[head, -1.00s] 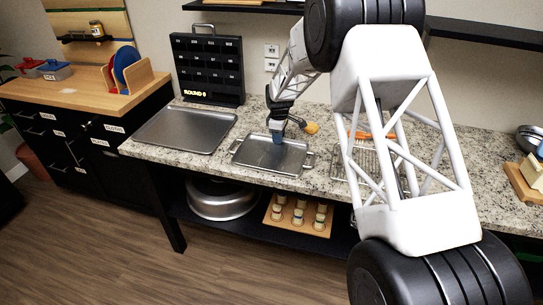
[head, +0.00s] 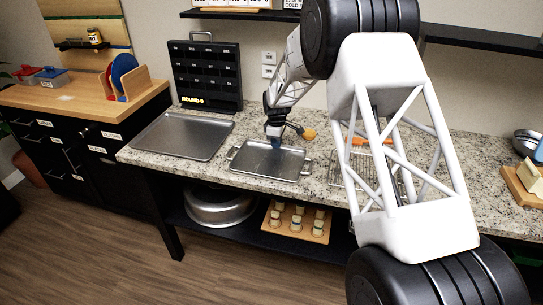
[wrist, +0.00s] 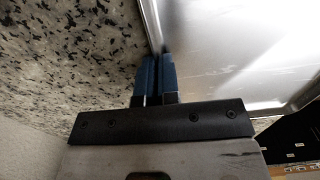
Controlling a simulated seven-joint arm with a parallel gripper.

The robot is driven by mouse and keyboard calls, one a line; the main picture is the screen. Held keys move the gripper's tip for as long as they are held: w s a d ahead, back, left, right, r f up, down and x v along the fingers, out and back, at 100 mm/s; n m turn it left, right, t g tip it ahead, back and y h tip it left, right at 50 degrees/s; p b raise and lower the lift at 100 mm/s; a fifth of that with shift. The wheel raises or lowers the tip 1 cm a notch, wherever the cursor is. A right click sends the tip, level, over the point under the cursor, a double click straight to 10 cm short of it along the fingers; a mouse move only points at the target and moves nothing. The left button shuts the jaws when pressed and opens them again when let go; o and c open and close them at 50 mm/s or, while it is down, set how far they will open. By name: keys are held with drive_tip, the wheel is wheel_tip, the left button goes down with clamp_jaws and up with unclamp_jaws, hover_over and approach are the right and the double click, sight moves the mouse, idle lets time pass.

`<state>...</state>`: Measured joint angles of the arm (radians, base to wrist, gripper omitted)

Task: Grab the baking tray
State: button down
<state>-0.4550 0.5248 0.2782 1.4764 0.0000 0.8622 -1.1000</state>
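The baking tray (head: 268,162) is a grey metal tray with a small handle at each short end, lying flat on the speckled counter in the head view. In the wrist view its shiny inner face (wrist: 230,50) fills the upper right. My gripper (head: 275,144) points down at the tray's back long edge. In the wrist view its two blue fingers (wrist: 156,75) are close together, with the tray's rim running in between them. The fingers look shut on the rim; the exact contact is hard to see.
A larger flat metal tray (head: 182,135) lies to the left. A black case (head: 208,75) stands behind it. An orange-ended utensil (head: 308,134) and a wire rack (head: 360,172) are right of my gripper. A pan (head: 218,207) and a wooden board (head: 272,227) with several small pieces sit on the shelf below.

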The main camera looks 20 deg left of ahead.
drive_tip(key=shift+r, duration=0.15)
drive_tip(key=shift+r, duration=1.45)
drive_tip(key=shift+s+d+r, duration=0.1)
drive_tip(key=shift+s+r, duration=0.1)
drive_tip(key=s+d, duration=0.2)
drive_tip(key=s, duration=0.2)
drive_tip(key=s+d+r, duration=0.1)
drive_tip(key=s+d, duration=0.1)
drive_tip(key=s, duration=0.3)
drive_tip(key=s+d, duration=0.2)
drive_tip(key=s, duration=0.3)
drive_tip(key=shift+d+r, duration=0.2)
drive_tip(key=shift+d, duration=0.1)
